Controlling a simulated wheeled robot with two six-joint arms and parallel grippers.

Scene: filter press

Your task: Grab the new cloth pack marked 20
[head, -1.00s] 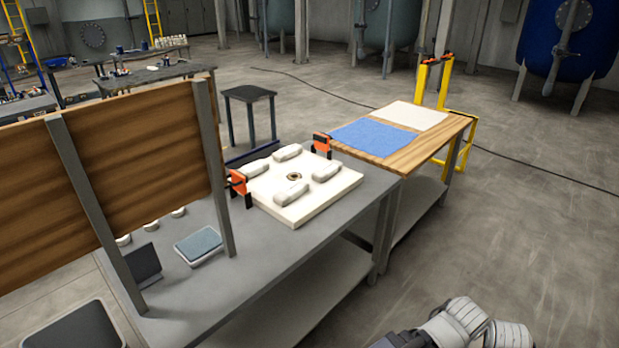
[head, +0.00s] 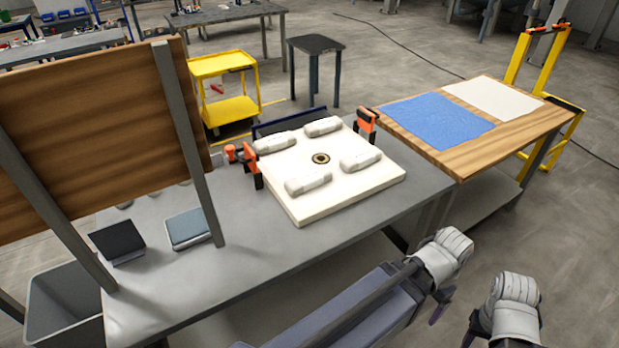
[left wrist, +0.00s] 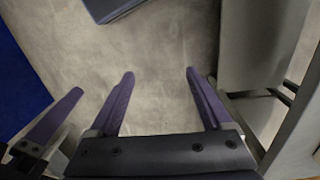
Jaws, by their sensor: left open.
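My left gripper (head: 438,300) hangs low in front of the grey table, apart from everything on it. In the left wrist view its purple fingers (left wrist: 159,76) are spread, with only bare floor between them. Part of my right gripper (head: 486,328) shows at the bottom right; its jaws are too hidden to judge. A flat blue-grey pack (head: 187,229) and a dark flat item (head: 117,242) lie on the grey table near the upright board. No number 20 can be read on either, so I cannot tell which is the marked pack.
The grey table (head: 255,240) carries a white plate (head: 335,192) with several white rolls and orange clamps. A wooden-topped table (head: 460,155) at right holds blue and white cloths. The wooden board (head: 95,130) and its posts block the left side. A bin (head: 60,300) stands below.

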